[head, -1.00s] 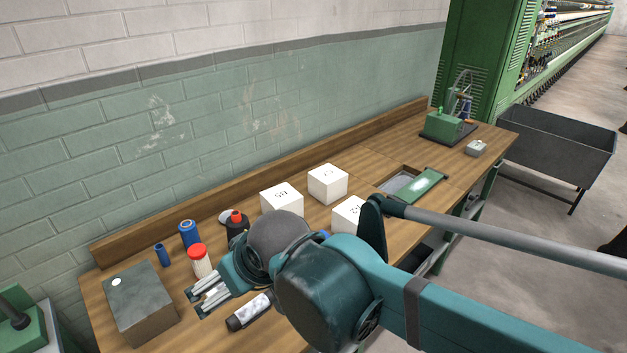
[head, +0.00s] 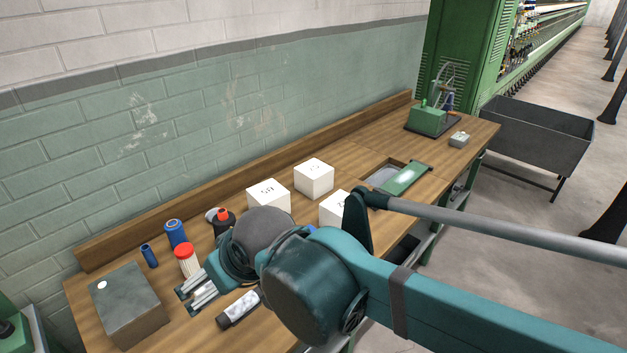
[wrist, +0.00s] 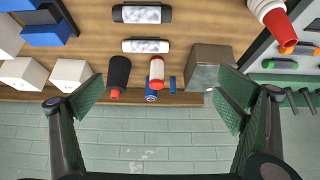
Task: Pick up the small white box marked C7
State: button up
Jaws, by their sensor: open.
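Three small white boxes stand on the wooden bench in the head view: a left one (head: 268,203), a back one (head: 314,178), and a front one (head: 333,208) partly hidden by my arm. Each has dark marks on top, too small to read, so I cannot tell which is C7. White boxes also show at the left of the wrist view (wrist: 70,75). My gripper (head: 197,290) is open and empty, left of the boxes in the head view. In the wrist view its fingers (wrist: 160,88) are spread wide, with the bench beyond them.
A dark cylinder with a pale label (head: 238,308) lies close by. A wall runs behind the bench.

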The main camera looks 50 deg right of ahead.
jog(key=w+d+r+m+g+h+p, duration=0.15)
jog(key=w+d+r+m, duration=0.35)
jog(key=w+d, duration=0.7)
jog(key=m+g+h+p, duration=0.2)
jog(key=m+g+h, duration=0.15)
jog(key=m, duration=0.55)
send_over(312, 168)
jog(key=a, duration=1.7)
notch_tip(312, 168, down, 9)
jog(key=d+f+m, duration=0.1)
jog(key=d+f, duration=0.3)
jog(key=d, duration=0.1)
jog(key=d+f+m+g, duration=0.1)
jog(key=d+f+m, duration=0.1)
jog(key=d, duration=0.3)
jog(key=d+f+m+g, duration=0.1)
jog(key=d+f, duration=0.4)
jog(key=d, duration=0.1)
jog(key=shift+f+y, duration=0.3)
jog(key=shift+f, duration=0.05)
jog(key=shift+d+f+m, duration=0.3)
jog(key=shift+d+f, duration=0.1)
jog(key=shift+d, duration=0.1)
